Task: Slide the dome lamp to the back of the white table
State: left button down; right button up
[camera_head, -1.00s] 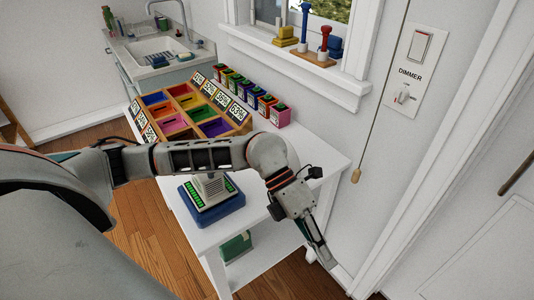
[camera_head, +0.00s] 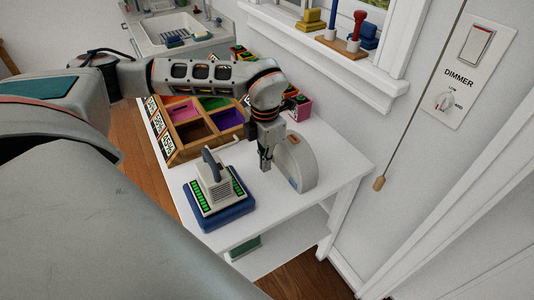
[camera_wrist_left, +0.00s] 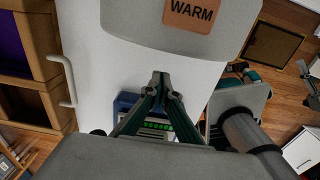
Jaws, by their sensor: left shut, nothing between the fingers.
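The dome lamp (camera_head: 303,162) is a pale grey half-round body standing upright on the white table (camera_head: 262,222), near its right end by the wall. Its rounded side is up. In the left wrist view its grey body (camera_wrist_left: 145,28) shows at the top with an orange "WARM" label. My left gripper (camera_head: 265,166) points down just left of the lamp in the head view, shut and empty. Its fingertips (camera_wrist_left: 160,76) meet over the table in the left wrist view, apart from the lamp in that picture. My right gripper is in neither view.
A device on a blue base (camera_head: 226,211) with green keys stands on the table left of the lamp. A compartment organizer (camera_head: 172,152) and several coloured boxes, one pink (camera_head: 302,110), stand behind. The wall and window sill (camera_head: 330,72) bound the right side. The table's front right corner is clear.

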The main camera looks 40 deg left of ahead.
aim_at(277, 175)
pick_arm(q)
jog(key=f, duration=0.5)
jog(key=shift+w+d, duration=0.1)
jog(key=shift+w, duration=0.1)
jog(key=shift+w+d+r, duration=0.1)
jog(key=shift+w+d, duration=0.15)
jog(key=shift+w, duration=0.35)
jog(key=shift+w+d+r, duration=0.1)
jog(key=shift+w+d, duration=0.1)
jog(key=shift+w, duration=0.35)
jog(key=shift+w+d, duration=0.2)
jog(key=shift+w, duration=0.35)
jog(key=shift+w, duration=0.1)
